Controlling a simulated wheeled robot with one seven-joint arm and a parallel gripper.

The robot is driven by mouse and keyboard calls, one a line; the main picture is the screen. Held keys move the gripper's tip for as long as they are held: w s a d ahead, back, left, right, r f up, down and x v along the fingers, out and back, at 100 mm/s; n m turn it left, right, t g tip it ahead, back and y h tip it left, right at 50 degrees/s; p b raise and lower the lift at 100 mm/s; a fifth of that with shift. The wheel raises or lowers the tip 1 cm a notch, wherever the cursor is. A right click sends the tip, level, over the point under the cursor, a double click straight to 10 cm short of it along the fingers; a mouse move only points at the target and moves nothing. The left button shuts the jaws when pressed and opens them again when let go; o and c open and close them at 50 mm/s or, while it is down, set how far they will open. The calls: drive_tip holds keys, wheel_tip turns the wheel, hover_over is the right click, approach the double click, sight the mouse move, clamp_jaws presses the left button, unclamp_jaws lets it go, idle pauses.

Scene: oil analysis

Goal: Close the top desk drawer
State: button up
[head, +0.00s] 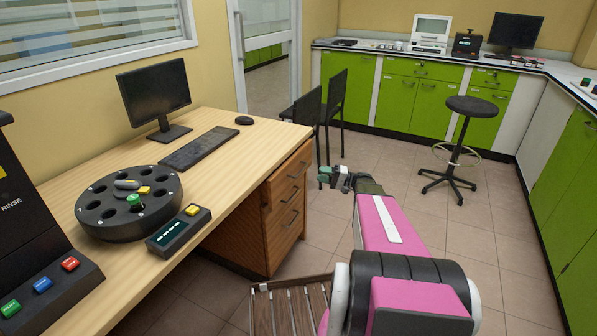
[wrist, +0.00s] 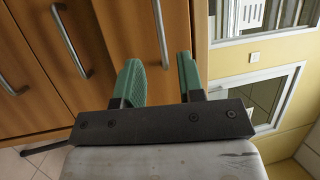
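The wooden desk's drawer unit (head: 268,228) has three stacked drawers, each with a metal handle. The top drawer (head: 290,170) sits just under the desktop. Its front seems to stand out a little, but how far is hard to tell. My gripper (head: 323,176) is in front of the drawer unit, to its right in the head view. In the wrist view my gripper (wrist: 158,64) has two green fingers spread apart with nothing between them. The top drawer's handle (wrist: 160,30) shows beyond the gap between the fingers. Whether a finger touches the drawer cannot be seen.
The desktop (head: 235,150) holds a monitor (head: 154,92), a keyboard (head: 198,147), a round sample holder (head: 128,205) and a small display box (head: 180,230). A black chair (head: 335,105) stands behind the desk's far end. A stool (head: 466,125) and green cabinets (head: 420,95) are farther off. Open floor lies right of the drawers.

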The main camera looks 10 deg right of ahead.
sight(302, 169)
drive_tip(key=x, duration=0.9)
drive_tip(key=shift+r, duration=0.1)
clamp_jaws()
